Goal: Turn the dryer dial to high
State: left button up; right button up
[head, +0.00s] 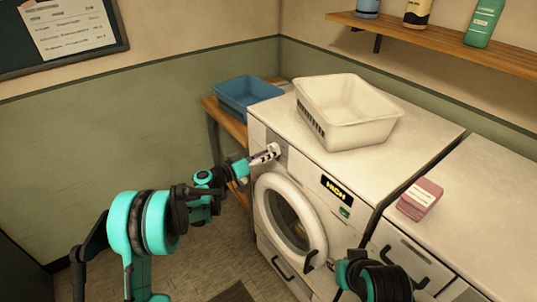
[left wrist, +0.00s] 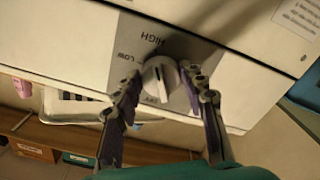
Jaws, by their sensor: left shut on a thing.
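The dryer (head: 292,160) is a white front-loader with a round door. Its white dial (left wrist: 160,75) sits on a grey panel (left wrist: 185,50) with HIGH, LOW and what looks like OFF printed around it. I cannot tell exactly which mark the dial points at. My left gripper (head: 270,153) is at the panel on the upper left of the dryer front. In the left wrist view its two fingers (left wrist: 162,98) are on either side of the dial, shut on it. The dial is mostly hidden in the head view. My right arm shows at the lower right, its fingertips not visible.
A black display (head: 336,190) on the dryer front reads HIGH in yellow. A white basket (head: 347,133) and a pink box (head: 420,197) stand on the machine tops. A blue bin (head: 245,93) is on a wooden bench at the left. A shelf (head: 450,40) with bottles hangs above.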

pick_arm(q)
jog(key=shift+m, duration=0.3)
jog(key=o, duration=1.1)
jog(key=shift+o, duration=0.2)
jog(key=v, duration=1.2)
